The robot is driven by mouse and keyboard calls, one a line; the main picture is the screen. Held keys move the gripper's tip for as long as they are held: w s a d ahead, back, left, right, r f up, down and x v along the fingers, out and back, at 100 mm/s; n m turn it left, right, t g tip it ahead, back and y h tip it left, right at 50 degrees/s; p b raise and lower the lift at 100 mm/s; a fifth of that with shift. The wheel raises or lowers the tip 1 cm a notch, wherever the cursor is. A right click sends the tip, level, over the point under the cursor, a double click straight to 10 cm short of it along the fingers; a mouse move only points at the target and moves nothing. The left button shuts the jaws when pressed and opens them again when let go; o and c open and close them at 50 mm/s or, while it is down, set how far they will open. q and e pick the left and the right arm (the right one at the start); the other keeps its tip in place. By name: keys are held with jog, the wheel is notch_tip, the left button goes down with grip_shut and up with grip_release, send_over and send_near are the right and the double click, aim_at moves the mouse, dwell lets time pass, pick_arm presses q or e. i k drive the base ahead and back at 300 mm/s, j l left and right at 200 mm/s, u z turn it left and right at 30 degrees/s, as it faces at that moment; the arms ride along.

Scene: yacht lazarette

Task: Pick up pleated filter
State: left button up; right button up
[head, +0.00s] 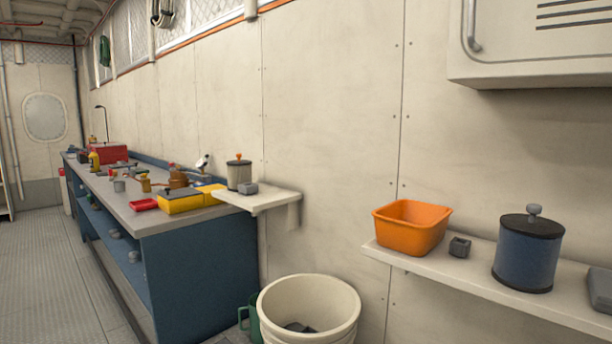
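I cannot pick out a pleated filter for certain; no pleats can be made out at this size. Two cylinders have dark end caps. A beige cylinder (239,175) with a dark top and orange knob stands upright on a small wall shelf (262,201). A larger blue cylinder (527,254) with a black top and grey knob stands upright on the right wall shelf (480,288). Neither of my grippers is in view.
An orange bin (411,227) and a small dark block (459,247) share the right shelf. A white bucket (308,312) stands below. A cluttered blue workbench (205,267) runs along the wall. A white cabinet (545,40) overhangs upper right. Floor (40,280) at left is clear.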

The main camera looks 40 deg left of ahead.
aim_at(239, 171)
jog(key=j+z, duration=0.3)
jog(key=j, duration=0.15)
jog(key=j+z, duration=0.35)
jog(key=k+j+z, duration=0.15)
jog(key=j+z, duration=0.15)
jog(key=j, duration=0.15)
jog(key=k+j+z, duration=0.15)
jog(key=j+z, duration=0.2)
